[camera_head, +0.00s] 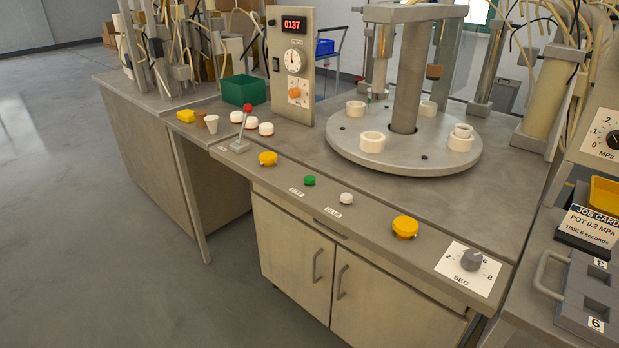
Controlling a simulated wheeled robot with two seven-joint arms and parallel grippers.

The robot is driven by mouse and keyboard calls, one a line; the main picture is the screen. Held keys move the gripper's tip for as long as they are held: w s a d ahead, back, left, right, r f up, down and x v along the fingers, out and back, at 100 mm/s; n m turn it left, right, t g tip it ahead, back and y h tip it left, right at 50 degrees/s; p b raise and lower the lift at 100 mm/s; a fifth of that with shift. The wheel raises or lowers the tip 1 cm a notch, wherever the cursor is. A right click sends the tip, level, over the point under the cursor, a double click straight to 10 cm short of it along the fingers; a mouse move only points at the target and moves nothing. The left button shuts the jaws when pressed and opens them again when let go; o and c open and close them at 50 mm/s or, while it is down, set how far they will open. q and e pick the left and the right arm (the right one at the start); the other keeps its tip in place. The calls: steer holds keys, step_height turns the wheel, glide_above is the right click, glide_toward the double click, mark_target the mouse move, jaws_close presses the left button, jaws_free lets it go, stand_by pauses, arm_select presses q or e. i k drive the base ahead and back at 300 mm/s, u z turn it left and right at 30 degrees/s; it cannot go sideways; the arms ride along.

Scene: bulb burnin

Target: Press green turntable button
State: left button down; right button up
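A small green button (309,181) sits on the front ledge of the workbench, left of a white button (346,198). Small labels lie in front of both buttons; their text is too small to read surely. Behind them is the round grey turntable (340,146), with a thick central column (411,75) and several white ring-shaped holders on it. Neither of my grippers shows in the head view.
Yellow buttons (268,158) (405,227) flank the green and white ones. A red-topped lever (243,128) stands at the left, a SEC dial (471,261) at the right. A control panel (293,70) reads 0137. A job card (590,226) stands far right. The ledge around the green button is clear.

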mark_target(310, 179)
steer(key=k, duration=0.5)
steer(key=u, duration=1.05)
steer(key=i, duration=1.05)
steer(key=z, duration=2.25)
